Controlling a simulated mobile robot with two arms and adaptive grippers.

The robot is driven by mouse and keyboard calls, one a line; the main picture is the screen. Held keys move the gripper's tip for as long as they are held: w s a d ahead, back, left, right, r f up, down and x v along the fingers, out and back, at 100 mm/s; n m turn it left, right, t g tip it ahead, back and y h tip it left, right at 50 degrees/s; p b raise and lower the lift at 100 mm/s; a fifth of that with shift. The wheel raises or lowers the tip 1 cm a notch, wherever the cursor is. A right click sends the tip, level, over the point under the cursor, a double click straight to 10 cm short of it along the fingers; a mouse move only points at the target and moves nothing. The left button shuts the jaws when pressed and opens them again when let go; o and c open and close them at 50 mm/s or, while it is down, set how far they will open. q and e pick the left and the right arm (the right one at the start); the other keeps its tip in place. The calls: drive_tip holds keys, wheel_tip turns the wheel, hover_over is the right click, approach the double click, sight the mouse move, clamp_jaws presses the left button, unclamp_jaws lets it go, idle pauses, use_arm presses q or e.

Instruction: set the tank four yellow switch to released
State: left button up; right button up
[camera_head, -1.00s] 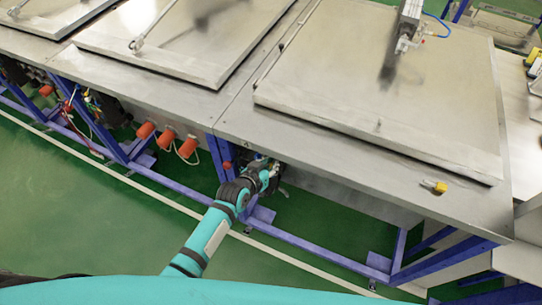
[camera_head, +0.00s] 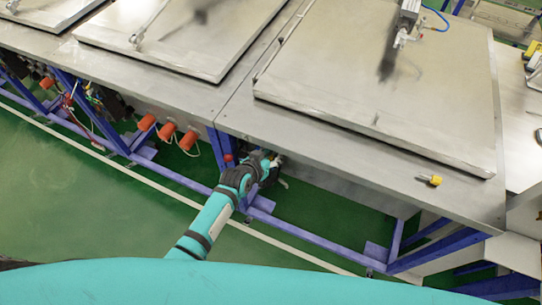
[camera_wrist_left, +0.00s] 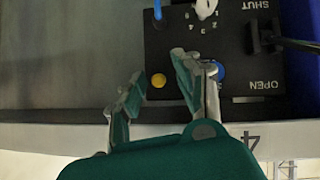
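In the left wrist view, a round yellow switch (camera_wrist_left: 158,80) sits on a black panel (camera_wrist_left: 240,55) above a rim marked 4. My left gripper (camera_wrist_left: 165,72) is open, its two fingers apart, with the yellow switch showing between them. Whether the fingers touch it I cannot tell. A blue button (camera_wrist_left: 217,70) is partly hidden by the right finger. In the head view my left gripper (camera_head: 272,168) is low in front of the steel table, under its front edge; the panel cannot be made out there. My right gripper is not in view.
The panel also bears a white knob (camera_wrist_left: 205,8) with a numbered scale and a black lever (camera_wrist_left: 265,38) between SHUT and OPEN. A yellow-tipped fitting (camera_head: 430,180) is on the tabletop. Orange plugs (camera_head: 167,131) and blue frame legs (camera_head: 217,150) are left of the gripper.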

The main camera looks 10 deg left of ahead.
use_arm(q)
drive_tip(key=shift+s, duration=0.1)
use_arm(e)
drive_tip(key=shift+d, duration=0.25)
use_arm(q)
drive_tip(key=v, duration=1.2)
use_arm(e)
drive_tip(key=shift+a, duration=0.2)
use_arm(q)
drive_tip(key=shift+o, duration=0.2)
